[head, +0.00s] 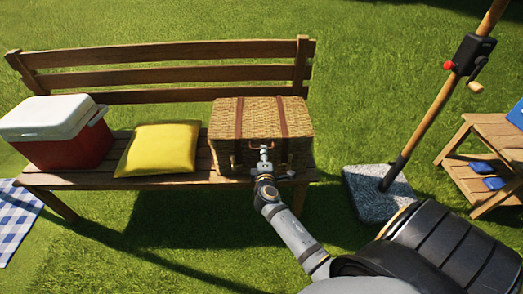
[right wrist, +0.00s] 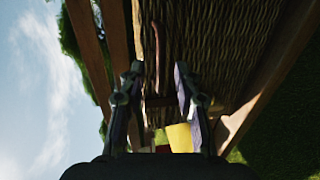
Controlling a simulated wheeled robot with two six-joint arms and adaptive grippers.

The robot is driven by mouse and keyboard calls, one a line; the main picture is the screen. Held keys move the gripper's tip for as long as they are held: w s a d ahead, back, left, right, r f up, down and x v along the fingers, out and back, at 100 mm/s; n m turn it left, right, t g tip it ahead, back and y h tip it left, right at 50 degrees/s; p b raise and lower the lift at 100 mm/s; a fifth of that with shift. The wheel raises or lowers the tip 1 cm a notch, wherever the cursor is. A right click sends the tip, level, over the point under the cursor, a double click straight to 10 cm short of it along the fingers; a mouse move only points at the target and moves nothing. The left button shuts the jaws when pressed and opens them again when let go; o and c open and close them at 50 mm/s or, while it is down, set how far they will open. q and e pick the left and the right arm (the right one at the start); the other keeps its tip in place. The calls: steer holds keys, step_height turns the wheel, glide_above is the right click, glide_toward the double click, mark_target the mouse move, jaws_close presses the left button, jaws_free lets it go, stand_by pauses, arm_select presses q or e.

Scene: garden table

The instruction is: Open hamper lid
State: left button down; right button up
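The wicker hamper (head: 230,114) with brown leather straps sits on the right end of the wooden bench, its lid (head: 259,105) shut. My right gripper (head: 264,150) is at the hamper's front, by the handle below the lid's front edge. In the right wrist view the two fingers (right wrist: 158,85) stand apart, with wicker of the hamper (right wrist: 225,45) beyond them. A curved reddish-brown leather piece (right wrist: 158,48) lies ahead of the gap; I cannot tell if the fingers touch it. My left gripper is not in view.
A yellow cushion (head: 160,148) and a red cooler with white lid (head: 62,130) share the bench (head: 100,180) to the left. A parasol pole (head: 420,125) on a stone base (head: 378,200) and a small wooden table (head: 490,140) stand right. Grass lies in front.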

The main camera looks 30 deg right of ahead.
steer(key=x, duration=0.4)
steer(key=shift+w+d+f, duration=0.1)
steer(key=shift+w+d, duration=0.05)
steer(key=shift+w, duration=0.15)
jaws_close()
